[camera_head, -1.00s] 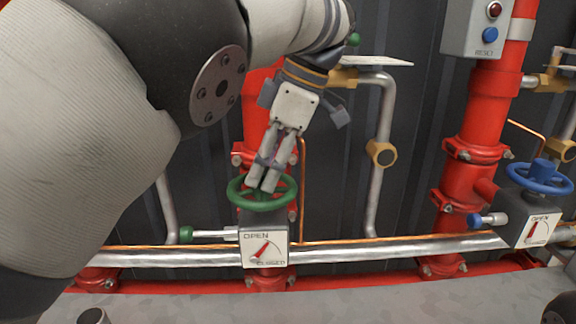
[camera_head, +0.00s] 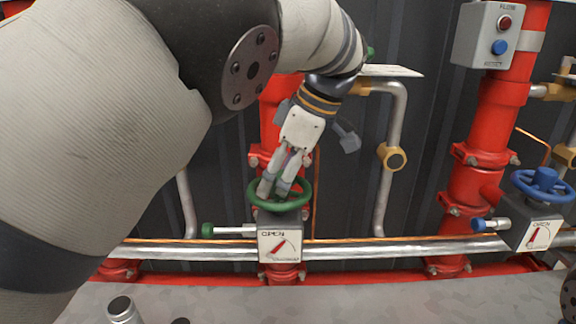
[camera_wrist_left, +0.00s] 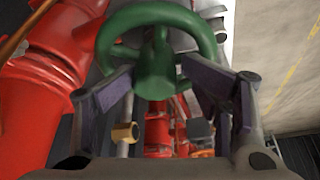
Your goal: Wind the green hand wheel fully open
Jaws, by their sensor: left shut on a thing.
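The green hand wheel (camera_head: 308,191) sits on a valve on a red pipe, left of centre in the head view. My left gripper (camera_head: 275,190) reaches down to it from above, its fingers at the rim and spokes. In the left wrist view the wheel (camera_wrist_left: 158,65) is between the two fingers of the gripper (camera_wrist_left: 165,100), which is shut on it. Below the wheel, a white OPEN/CLOSED plate (camera_head: 280,244) has a red slanted pointer; its exact reading is hard to tell. My right gripper is not in view.
A green-tipped lever (camera_head: 228,231) sticks out left of the plate. A silver pipe (camera_head: 390,247) runs across behind. To the right are a blue hand wheel (camera_head: 543,185) and a grey button box (camera_head: 490,35). My left arm covers the upper left.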

